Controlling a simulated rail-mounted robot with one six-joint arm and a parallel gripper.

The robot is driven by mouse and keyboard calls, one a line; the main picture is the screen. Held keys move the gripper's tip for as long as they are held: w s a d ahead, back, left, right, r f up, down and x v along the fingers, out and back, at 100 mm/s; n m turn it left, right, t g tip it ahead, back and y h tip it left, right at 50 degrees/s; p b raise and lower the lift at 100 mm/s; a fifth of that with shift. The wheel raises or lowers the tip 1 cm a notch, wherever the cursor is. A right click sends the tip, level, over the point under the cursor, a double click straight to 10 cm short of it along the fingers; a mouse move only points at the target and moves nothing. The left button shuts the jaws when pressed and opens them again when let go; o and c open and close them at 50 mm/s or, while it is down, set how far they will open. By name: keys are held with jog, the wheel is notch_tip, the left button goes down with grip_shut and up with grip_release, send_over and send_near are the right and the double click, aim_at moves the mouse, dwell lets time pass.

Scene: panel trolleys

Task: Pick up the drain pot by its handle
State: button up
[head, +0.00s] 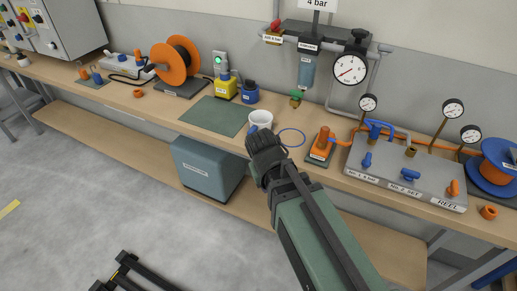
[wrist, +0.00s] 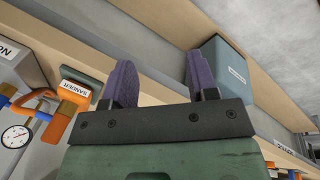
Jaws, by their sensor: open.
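A white cup-like pot (head: 261,119), which I take as the drain pot, stands upright on the workbench near its front edge. Its handle cannot be made out. My gripper (head: 262,140) is in front of the pot in the head view, and its dark end overlaps the pot's lower edge. Whether they touch cannot be told. In the wrist view my gripper (wrist: 161,80) has two purple fingers wide apart with nothing between them. The pot is not seen in the wrist view.
A blue-grey box (head: 208,166) stands on the lower shelf.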

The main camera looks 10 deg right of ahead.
jog(key=w+a+f+m+t+h+b, duration=0.2)
jog(key=w+a+f+t+h+b, duration=0.25)
jog(key=w+f+b, duration=0.45)
jog(key=m+t+h+b, duration=0.3)
jog(key=m+t, duration=0.4)
jog(key=t, duration=0.3)
send_near(249, 133)
jog(key=shift+g+y, duration=0.25)
jog(key=x, duration=0.6)
jog(key=shift+w+d+r, duration=0.15)
jog(key=shift+d+r, duration=0.15)
jog(key=shift+d, duration=0.15)
jog(key=x, duration=0.5)
jog(key=shift+w+a+f, duration=0.1)
jog(key=shift+w, duration=0.1)
grip_shut()
